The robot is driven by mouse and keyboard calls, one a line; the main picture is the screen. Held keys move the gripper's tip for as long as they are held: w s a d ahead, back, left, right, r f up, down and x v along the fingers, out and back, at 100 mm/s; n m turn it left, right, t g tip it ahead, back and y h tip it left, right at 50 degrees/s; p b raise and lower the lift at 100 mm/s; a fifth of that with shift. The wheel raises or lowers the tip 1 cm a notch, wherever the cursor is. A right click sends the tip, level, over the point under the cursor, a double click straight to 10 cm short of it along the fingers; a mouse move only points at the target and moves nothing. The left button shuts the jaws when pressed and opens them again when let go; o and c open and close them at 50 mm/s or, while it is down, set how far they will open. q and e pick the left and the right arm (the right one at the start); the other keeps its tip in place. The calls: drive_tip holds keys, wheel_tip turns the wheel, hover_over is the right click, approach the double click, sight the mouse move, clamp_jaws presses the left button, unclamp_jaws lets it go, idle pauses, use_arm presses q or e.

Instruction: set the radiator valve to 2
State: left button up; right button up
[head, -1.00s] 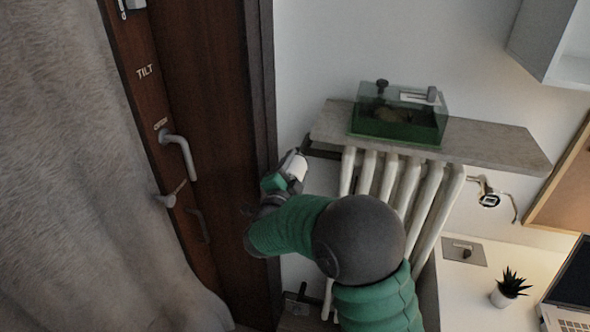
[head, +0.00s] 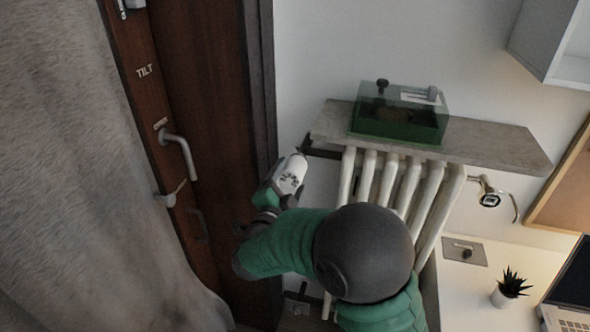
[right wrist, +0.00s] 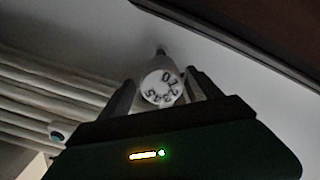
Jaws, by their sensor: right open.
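The radiator valve (head: 293,174) is a white round knob at the left end of the radiator, below the shelf. In the right wrist view the valve knob (right wrist: 162,88) faces me, and dark digits from 0 to 5 run around its face. I cannot tell which digit it is set to. My right gripper (head: 273,192) is just below and left of the knob in the head view. In the right wrist view the fingers of my right gripper (right wrist: 160,80) are apart, one on each side of the knob; contact is not clear. My left gripper is not in view.
The white radiator (head: 410,190) stands under a stone shelf (head: 490,146) bearing a green glass tank (head: 400,115). A dark wood door frame (head: 262,110) is close left of the knob. A desk with a plant (head: 508,288) is at the lower right.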

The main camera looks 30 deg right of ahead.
drive_tip(key=v, duration=1.1)
drive_tip(key=shift+s+a, duration=0.2)
drive_tip(key=shift+a, duration=0.15)
drive_tip(key=w+a+f+n+y+p, duration=0.35)
drive_tip(key=a+n+y+p, duration=0.4)
drive_tip(key=n+y, duration=0.4)
drive_tip(key=s+d+f+n+g+y+p, duration=0.1)
drive_tip(key=s+n+g, duration=0.3)
drive_tip(key=s, duration=0.5)
drive_tip(key=s+d+f+n+g+y+p, duration=0.1)
drive_tip(key=s+f+n+g+p, duration=0.2)
drive_tip(key=s, duration=0.6)
drive_tip(key=f+n+g, duration=0.1)
drive_tip(key=n+g, duration=0.1)
drive_tip(key=shift+d+f+n, duration=0.15)
drive_tip(key=shift+f+n, duration=0.2)
